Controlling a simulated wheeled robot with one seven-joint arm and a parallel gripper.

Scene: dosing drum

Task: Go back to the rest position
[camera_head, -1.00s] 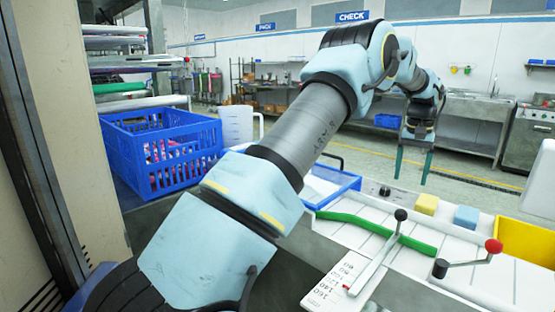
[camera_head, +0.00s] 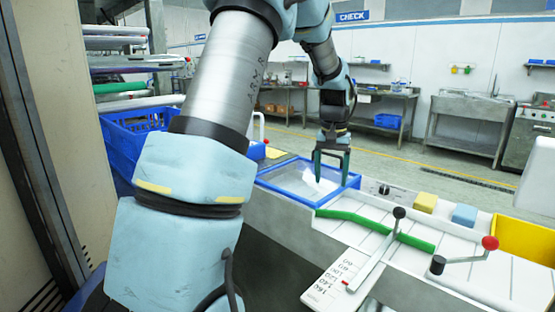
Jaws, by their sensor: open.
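My gripper (camera_head: 331,170) points down, its two fingers apart, with nothing visible between them. It appears over or just in front of a shallow blue-rimmed tray (camera_head: 309,202) with a white and grey inside; I cannot tell its height above the tray. My arm rises in the left middle of the picture and bends over at the top, hiding part of the counter and of the blue crate behind it.
The blue crate (camera_head: 122,145) stands at the left behind my arm. On the counter are a green bar (camera_head: 370,222), a black-knobbed lever (camera_head: 375,258), a red-knobbed lever (camera_head: 465,259), a yellow block (camera_head: 425,203), a blue block (camera_head: 464,215) and a yellow bin (camera_head: 527,240).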

